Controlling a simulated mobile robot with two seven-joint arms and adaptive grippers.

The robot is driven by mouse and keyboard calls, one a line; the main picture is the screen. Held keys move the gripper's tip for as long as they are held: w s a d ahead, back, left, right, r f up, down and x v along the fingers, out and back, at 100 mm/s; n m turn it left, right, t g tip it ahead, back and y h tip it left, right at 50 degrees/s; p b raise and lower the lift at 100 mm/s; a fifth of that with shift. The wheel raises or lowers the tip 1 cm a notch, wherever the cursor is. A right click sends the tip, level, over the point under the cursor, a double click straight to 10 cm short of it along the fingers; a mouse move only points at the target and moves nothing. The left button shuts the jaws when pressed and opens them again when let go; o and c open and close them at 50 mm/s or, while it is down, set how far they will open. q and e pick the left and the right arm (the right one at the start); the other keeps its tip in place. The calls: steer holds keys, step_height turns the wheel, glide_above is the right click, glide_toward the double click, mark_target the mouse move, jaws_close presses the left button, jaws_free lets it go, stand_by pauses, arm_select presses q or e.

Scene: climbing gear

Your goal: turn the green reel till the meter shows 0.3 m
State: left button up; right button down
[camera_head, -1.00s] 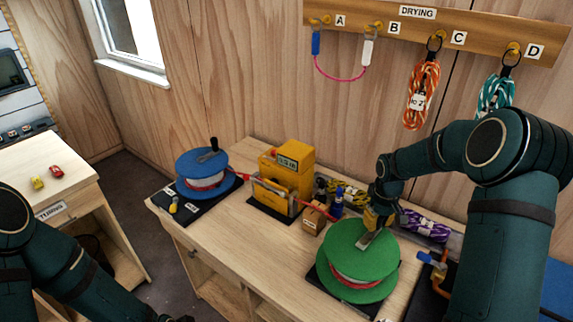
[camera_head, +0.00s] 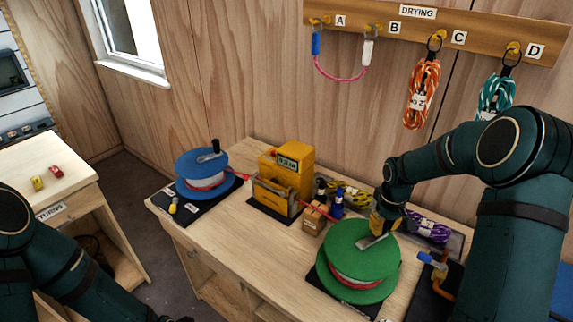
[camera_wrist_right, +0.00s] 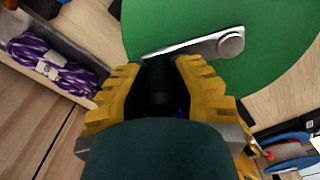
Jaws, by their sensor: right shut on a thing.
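The green reel (camera_head: 348,262) lies flat on the right part of the bench, with red rope wound between its discs. A metal crank arm sits on its top, and the crank also shows in the right wrist view (camera_wrist_right: 205,45). My right gripper (camera_head: 380,228) is shut on the crank's dark handle (camera_wrist_right: 160,85) at the reel's far edge. The yellow meter (camera_head: 285,178) stands mid-bench with a small display, whose digits are too small to read surely. Red rope runs from the blue reel (camera_head: 202,165) to the meter. My left arm shows at lower left; its gripper is not clearly visible.
A small box (camera_head: 314,219), blue bottles and a yellow rope coil (camera_head: 350,194) stand between meter and green reel. A purple rope (camera_head: 425,228) lies in a tray behind the gripper. Ropes hang on the wall rack (camera_head: 430,32). The bench front is clear.

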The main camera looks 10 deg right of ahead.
steer(key=c, duration=0.8)
jaws_free()
steer(key=shift+r, duration=0.1)
